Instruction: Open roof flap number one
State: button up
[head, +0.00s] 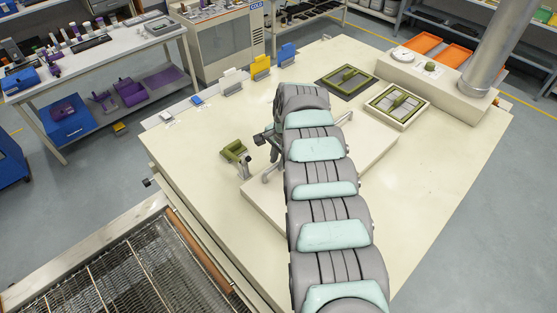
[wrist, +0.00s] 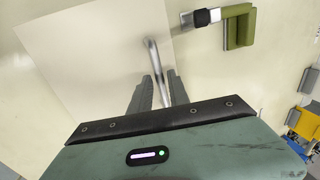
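No flap in view carries a readable number. A pale flat panel (head: 345,160) lies on the large cream worktop beneath my arm; it also fills the upper left of the wrist view (wrist: 85,45). A bent metal bar handle (wrist: 152,52) stands at the panel's edge and runs between my gripper's fingers. My gripper (wrist: 161,76) appears open, with a finger on each side of the bar and slight gaps showing. In the head view my arm mostly hides the gripper. Another metal bar (head: 346,118) shows at the panel's far right.
An olive-green block (head: 235,150) on a metal clamp-like stand is close left of my arm, also in the wrist view (wrist: 238,27). Green framed pieces (head: 397,104) lie at the worktop's back right, near a grey pipe (head: 500,45). The worktop's front right is clear.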

grip_shut()
dwell(1.1)
